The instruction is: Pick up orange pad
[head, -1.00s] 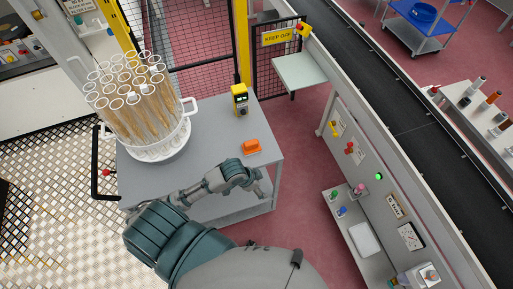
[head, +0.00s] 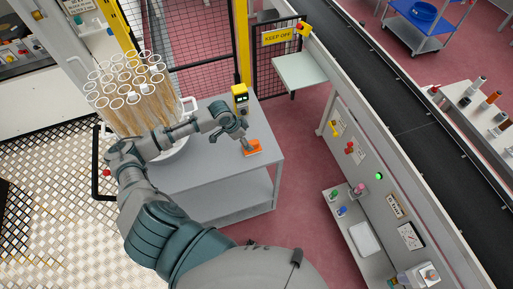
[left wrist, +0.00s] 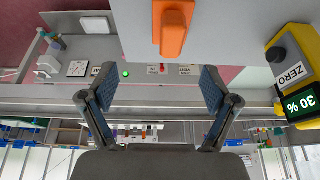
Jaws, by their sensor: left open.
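The orange pad (head: 254,147) lies on the grey table (head: 205,165) near its right edge. It also shows at the top of the left wrist view (left wrist: 172,27), as a block with a raised ridge. The pad is beyond the fingertips there. My right gripper does not show.
A yellow device with a display (head: 240,95) stands behind the pad; it shows in the left wrist view (left wrist: 295,75) reading 30 %. A white round rack of tubes holding wheat ears (head: 135,90) stands at the table's left, partly behind my arm. The front tabletop is clear.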

